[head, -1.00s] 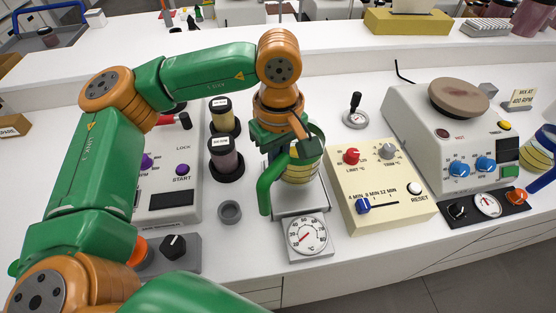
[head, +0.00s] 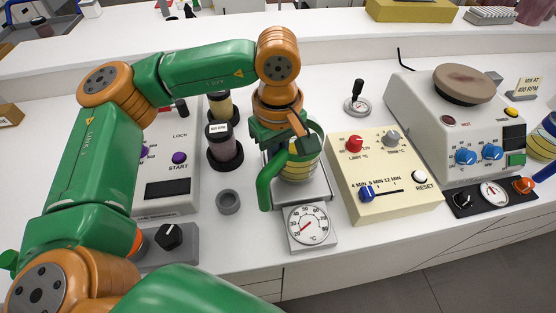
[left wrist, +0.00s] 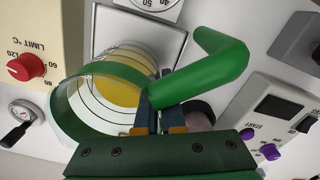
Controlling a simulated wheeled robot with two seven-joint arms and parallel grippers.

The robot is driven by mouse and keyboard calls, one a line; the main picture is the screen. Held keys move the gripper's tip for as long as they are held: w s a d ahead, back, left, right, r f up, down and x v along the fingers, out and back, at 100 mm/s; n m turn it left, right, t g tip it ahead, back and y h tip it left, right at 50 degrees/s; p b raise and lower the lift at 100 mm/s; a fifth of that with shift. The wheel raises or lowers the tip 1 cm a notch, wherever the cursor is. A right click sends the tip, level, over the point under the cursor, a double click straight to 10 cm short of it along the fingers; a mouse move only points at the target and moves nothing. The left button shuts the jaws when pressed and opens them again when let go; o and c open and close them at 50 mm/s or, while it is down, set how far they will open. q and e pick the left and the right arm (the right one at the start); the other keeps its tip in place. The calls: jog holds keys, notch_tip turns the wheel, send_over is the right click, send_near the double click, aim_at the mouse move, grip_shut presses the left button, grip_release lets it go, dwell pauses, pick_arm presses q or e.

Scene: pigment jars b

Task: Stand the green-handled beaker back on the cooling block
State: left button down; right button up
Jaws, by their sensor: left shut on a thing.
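The green-handled beaker (head: 303,168) has a glass body with yellow contents, a green collar and a bent green handle (head: 268,184). It also shows in the left wrist view (left wrist: 118,88). My left gripper (head: 288,138) is shut on it at the collar, near the handle; its fingers also show in the left wrist view (left wrist: 156,112). The cooling block (head: 318,194) has a square metal plate and a dial thermometer at its front. The beaker appears upright over the plate; I cannot tell whether its base touches. My right gripper is out of view.
A cream timer box (head: 390,205) stands close right of the block. A small grey cup (head: 228,201) and dark-lidded jars (head: 224,150) stand to the left, beside a control panel (head: 170,205). A hotplate (head: 455,135) stands farther right. The bench's front edge is close.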

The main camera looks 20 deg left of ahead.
pick_arm(q)
jog(key=shift+f, duration=0.15)
jog(key=c, duration=1.4)
grip_release()
jog(key=o, duration=0.5)
jog(key=shift+c, duration=0.2)
